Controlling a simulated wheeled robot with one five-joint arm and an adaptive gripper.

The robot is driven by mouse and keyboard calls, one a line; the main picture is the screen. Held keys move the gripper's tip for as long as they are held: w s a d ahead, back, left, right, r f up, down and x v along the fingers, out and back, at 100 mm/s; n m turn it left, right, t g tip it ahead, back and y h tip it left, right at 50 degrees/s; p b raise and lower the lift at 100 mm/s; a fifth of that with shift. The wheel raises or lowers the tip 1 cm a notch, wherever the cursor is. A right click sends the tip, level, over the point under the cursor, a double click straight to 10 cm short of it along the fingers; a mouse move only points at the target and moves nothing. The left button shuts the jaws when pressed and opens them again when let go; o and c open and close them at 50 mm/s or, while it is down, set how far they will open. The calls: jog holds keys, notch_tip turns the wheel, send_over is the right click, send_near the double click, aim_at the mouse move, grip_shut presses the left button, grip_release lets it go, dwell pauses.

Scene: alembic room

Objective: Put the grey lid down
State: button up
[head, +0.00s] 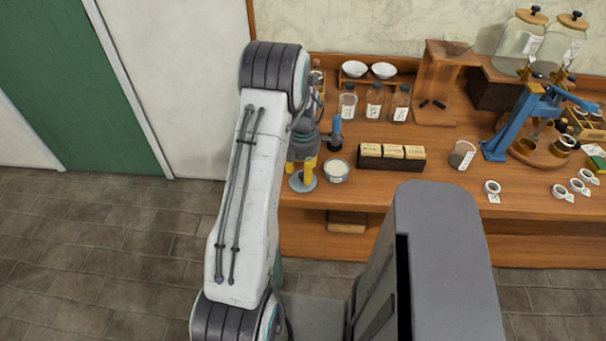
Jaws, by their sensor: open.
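The grey lid (301,186) is a round blue-grey disc at the left end of the wooden bench, near its front edge. It appears to lie flat on the bench top. My gripper (300,172), with yellow fingers, points down directly over the lid. Its fingers are open. They hide part of the lid's middle, and I cannot tell whether they touch it.
A small round container (336,170) with pale contents stands just right of the lid. A dark rack of pale blocks (391,157) is further right. Several labelled jars (374,101) and white bowls (354,69) stand behind. The bench's front edge is close.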

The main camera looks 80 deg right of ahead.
aim_at(302, 174)
notch_tip(302, 174, up, 10)
jog(key=shift+b, duration=0.35)
jog(key=shift+w+r, duration=0.1)
jog(key=shift+r, duration=0.05)
jog(key=w+a+r+m+h, duration=0.1)
jog(key=w+a+r, duration=0.3)
jog(key=w, duration=0.4)
jog(key=w+a+r, duration=0.3)
jog(key=w+a, duration=0.1)
jog(key=w, duration=0.4)
jog(key=w+a+r+m+t, duration=0.1)
jog(key=w+a+r, duration=0.3)
jog(key=w+a, duration=0.6)
jog(key=s+a+m+t, duration=0.1)
jog(key=s+a, duration=0.1)
jog(key=a, duration=1.1)
jog(key=s+a+r+m+t+y, duration=0.1)
jog(key=s+a+m+t, duration=0.1)
jog(key=a, duration=1.2)
jog(key=shift+s+a+r, duration=0.2)
jog(key=shift+s+a, duration=0.1)
jog(key=shift+s, duration=0.55)
jog(key=shift+d+m, duration=0.15)
jog(key=shift+m, duration=0.15)
